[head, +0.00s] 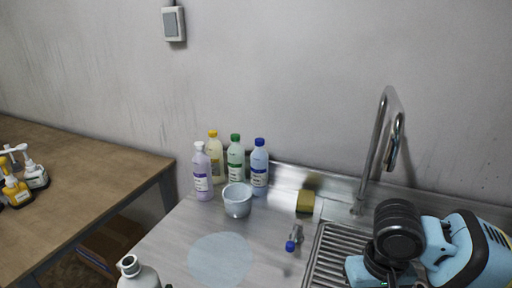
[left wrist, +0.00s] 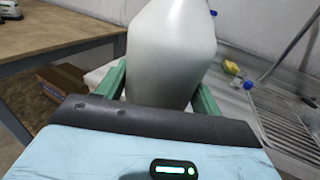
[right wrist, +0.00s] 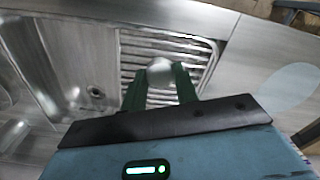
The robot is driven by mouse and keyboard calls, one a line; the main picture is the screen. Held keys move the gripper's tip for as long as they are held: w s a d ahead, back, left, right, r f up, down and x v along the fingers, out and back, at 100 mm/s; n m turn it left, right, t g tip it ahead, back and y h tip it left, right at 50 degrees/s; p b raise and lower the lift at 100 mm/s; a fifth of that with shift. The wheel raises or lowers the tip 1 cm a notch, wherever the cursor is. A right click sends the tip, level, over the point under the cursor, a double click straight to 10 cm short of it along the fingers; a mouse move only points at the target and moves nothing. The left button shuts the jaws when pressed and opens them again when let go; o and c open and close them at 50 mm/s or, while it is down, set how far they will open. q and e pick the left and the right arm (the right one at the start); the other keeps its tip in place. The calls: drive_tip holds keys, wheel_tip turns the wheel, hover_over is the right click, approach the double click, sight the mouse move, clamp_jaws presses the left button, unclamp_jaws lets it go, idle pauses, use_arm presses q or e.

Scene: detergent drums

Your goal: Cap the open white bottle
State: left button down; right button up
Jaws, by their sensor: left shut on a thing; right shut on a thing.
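The open white bottle (head: 140,278) is at the bottom of the head view, its uncapped mouth showing a dark opening. In the left wrist view its pale body (left wrist: 172,50) fills the space between the green fingers. My left gripper (left wrist: 160,78) is shut on it, one finger on each side. My right gripper (right wrist: 157,75) is shut on a small round white cap (right wrist: 160,68), held above the ribbed drainboard. In the head view the right arm is at the lower right; its fingertips and the cap are hidden or out of frame.
A lilac bottle (head: 202,175), yellow-capped bottle (head: 216,158), green-capped bottle (head: 235,158) and blue-capped bottle (head: 259,170) stand at the counter's back. A cup (head: 237,201), sponge (head: 305,201) and tall faucet (head: 378,145) are nearby.

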use_arm(q)
drive_tip(key=shift+d+r, duration=0.15)
drive_tip(key=shift+r, duration=0.15)
idle(0.4)
drive_tip(key=w+d+r+m+g+h, duration=0.1)
drive_tip(key=d+r+m+g+h, duration=0.3)
drive_tip(key=d+m+h, duration=0.3)
drive_tip(key=shift+d+r+m+h, duration=0.35)
drive_tip(key=shift+m+h, duration=0.15)
drive_tip(key=shift+h, duration=1.8)
